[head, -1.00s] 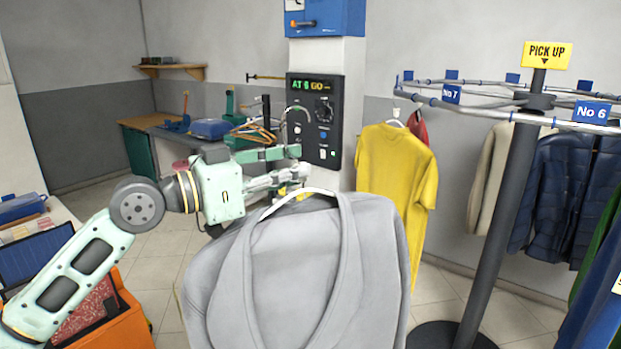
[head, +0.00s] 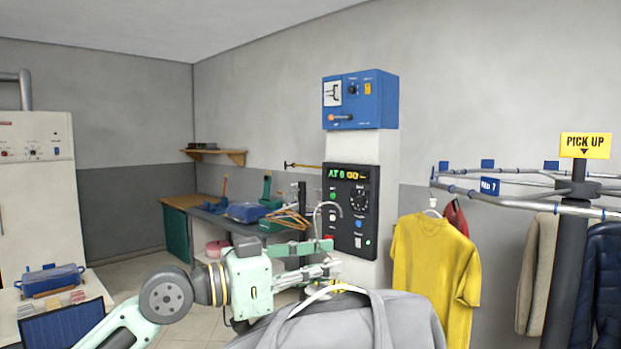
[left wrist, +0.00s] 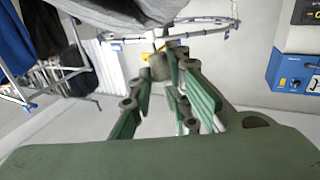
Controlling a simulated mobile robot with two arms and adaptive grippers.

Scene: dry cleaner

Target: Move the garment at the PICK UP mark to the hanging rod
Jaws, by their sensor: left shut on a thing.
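My left gripper (head: 332,280) is shut on the hanger (head: 325,296) of a grey garment, with the jaws at the hanger's top. The grey garment (head: 350,322) hangs below the gripper at the bottom edge of the head view, its lower part cut off. In the left wrist view a grey cloth part of it (left wrist: 115,14) shows at the top, beyond the gripper fingers (left wrist: 170,75). The yellow PICK UP sign (head: 585,146) stands on top of the dark post at the right. My right gripper is not in view.
A yellow shirt (head: 435,262) hangs from the round conveyor rail (head: 500,195), right of the grey garment. A control panel (head: 352,212) on a white pillar stands behind my gripper. A workbench (head: 180,202) is farther back. In the left wrist view, dark clothes (left wrist: 40,50) hang at the left.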

